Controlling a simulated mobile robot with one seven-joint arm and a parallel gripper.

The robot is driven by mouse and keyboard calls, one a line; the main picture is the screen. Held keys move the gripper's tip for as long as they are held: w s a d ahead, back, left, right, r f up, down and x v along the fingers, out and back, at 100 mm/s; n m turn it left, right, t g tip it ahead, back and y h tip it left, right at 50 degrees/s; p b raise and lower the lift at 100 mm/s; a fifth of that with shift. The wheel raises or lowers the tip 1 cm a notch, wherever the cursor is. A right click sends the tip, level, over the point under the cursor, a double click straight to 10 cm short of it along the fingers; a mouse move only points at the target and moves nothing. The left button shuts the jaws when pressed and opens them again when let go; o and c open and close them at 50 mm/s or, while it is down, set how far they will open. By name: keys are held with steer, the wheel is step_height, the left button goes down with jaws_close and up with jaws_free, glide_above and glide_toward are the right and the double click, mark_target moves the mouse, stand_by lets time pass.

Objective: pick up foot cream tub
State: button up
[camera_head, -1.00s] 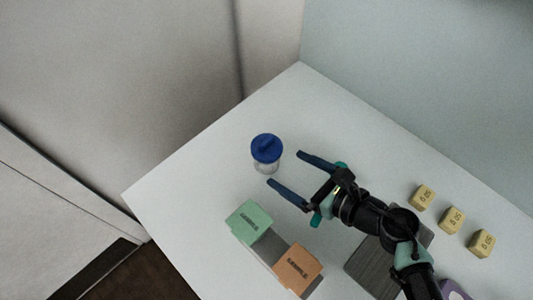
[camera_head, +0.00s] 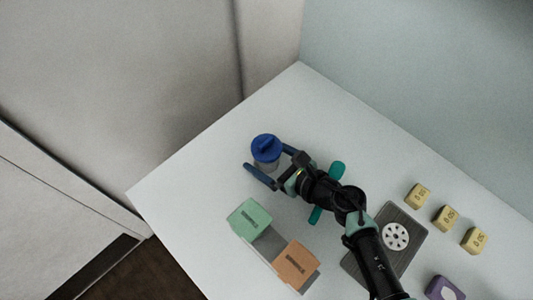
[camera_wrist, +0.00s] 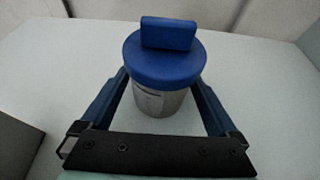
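A small clear-grey tub with a blue lid and a raised blue grip (camera_head: 266,149) stands upright on the white table. I take it to be the foot cream tub. It also shows in the wrist view (camera_wrist: 165,75), where its lid hides the far part of its body. My gripper (camera_head: 271,165) is open, with one blue finger on each side of the tub. In the wrist view the gripper (camera_wrist: 160,98) shows gaps beside the tub's body, mainly on the right; whether the left finger touches it I cannot tell.
A green block (camera_head: 249,219) and an orange block (camera_head: 295,265) sit on a grey strip near the front edge. A dark grey board (camera_head: 413,222) with a white holed disc (camera_head: 396,236) lies under my arm. Several yellow weights (camera_head: 445,217) and a purple block (camera_head: 443,289) are at right.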

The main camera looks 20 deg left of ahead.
mark_target(266, 141)
jaws_close()
steer(key=shift+r, duration=0.1)
step_height(266, 141, up, 10)
steer(key=shift+f, duration=0.1)
stand_by(0.6)
stand_by(0.7)
